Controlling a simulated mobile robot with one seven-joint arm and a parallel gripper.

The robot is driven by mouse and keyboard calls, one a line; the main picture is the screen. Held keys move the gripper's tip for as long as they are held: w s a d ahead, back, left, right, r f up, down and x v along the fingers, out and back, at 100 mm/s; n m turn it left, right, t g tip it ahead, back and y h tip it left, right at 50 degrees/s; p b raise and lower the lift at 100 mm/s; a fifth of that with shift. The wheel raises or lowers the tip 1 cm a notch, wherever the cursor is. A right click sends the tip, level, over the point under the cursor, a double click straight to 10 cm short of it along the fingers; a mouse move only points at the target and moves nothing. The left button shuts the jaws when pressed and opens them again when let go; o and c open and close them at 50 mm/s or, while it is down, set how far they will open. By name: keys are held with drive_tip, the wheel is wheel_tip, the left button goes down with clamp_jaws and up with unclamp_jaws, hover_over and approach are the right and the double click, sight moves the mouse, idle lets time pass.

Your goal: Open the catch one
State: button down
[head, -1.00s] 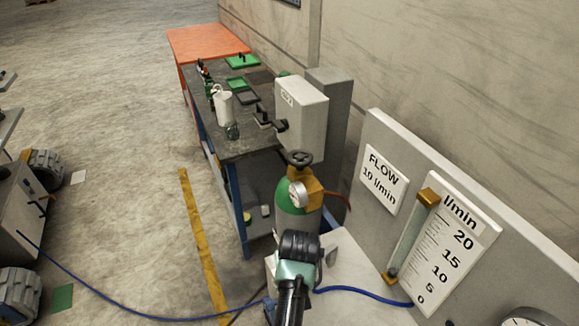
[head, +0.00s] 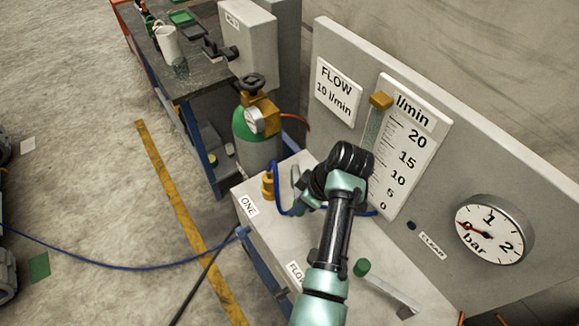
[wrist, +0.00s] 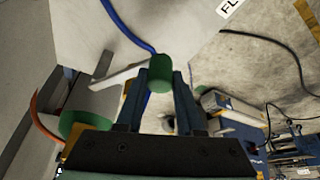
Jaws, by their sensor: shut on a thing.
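In the wrist view a green knob (wrist: 160,73) sits between the two fingertips of my gripper (wrist: 161,80), which is shut on it. A pale grey lever (wrist: 118,77) runs left from the knob. In the head view my gripper (head: 303,203) is low over the bench, near the white label ONE (head: 249,206) and a brass fitting (head: 267,186). My arm hides most of this lever and its knob there. A second lever (head: 392,292) with a green knob (head: 362,267) lies nearer, to the right of my arm, by a partly hidden label.
A blue hose (head: 277,200) runs beside my gripper. A green and grey cylinder (head: 257,140) with a gauge stands behind the bench. The upright panel carries a flow scale (head: 412,150) and a bar dial (head: 495,229). Open floor lies left.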

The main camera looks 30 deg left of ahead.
drive_tip(key=shift+w+d+n, duration=0.25)
drive_tip(key=shift+d+n, duration=0.05)
drive_tip(key=shift+n, duration=0.1)
drive_tip(key=c, duration=0.5)
unclamp_jaws()
drive_tip(key=b+v, duration=0.1)
drive_tip(key=v, duration=1.2)
drive_tip(key=shift+w, duration=0.15)
